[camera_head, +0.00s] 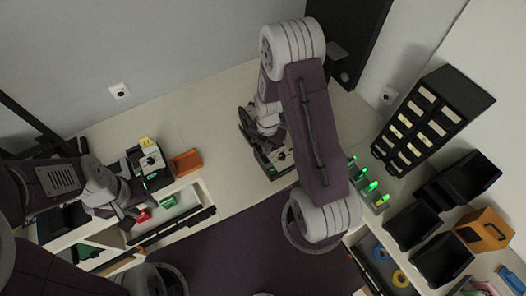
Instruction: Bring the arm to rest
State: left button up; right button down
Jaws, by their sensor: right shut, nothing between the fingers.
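My right arm (314,130) rises high across the middle of the head view, its elbow near the back wall. Its dark gripper (252,125) is above the pale worktop, shut with nothing between the fingers. A dark device (276,160) with a small green light is just below it; I cannot tell whether they touch. My left arm (60,177) comes in from the left. Its gripper (138,203) is low over a white compartmented tray, close to a small red piece (143,216). Its fingers are too small and dark to read.
An orange tray (186,163) and a grey device with a yellow top (150,158) stand at the left. At the right are a black drawer rack (425,120), black bins (411,226), green-lit items (371,186) and an orange box (484,229). The worktop (215,125) between is bare.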

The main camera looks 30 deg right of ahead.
jog(key=shift+f, duration=0.1)
jog(key=w+b, duration=0.1)
jog(key=b, duration=0.1)
jog(key=w+f+t+b, duration=0.1)
jog(key=b, duration=0.1)
jog(key=shift+w+a+f+b, duration=0.2)
jog(key=shift+a+f+b, duration=0.1)
jog(key=shift+a+b, duration=0.05)
jog(key=s+a+m+b, duration=0.2)
jog(key=s+m+b, duration=0.3)
jog(key=m, duration=0.7)
jog(key=s+a+m+b, duration=0.2)
jog(key=s+m+b, duration=0.3)
jog(key=m, duration=0.8)
jog(key=shift+s+r, duration=0.3)
jog(key=shift+s, duration=0.1)
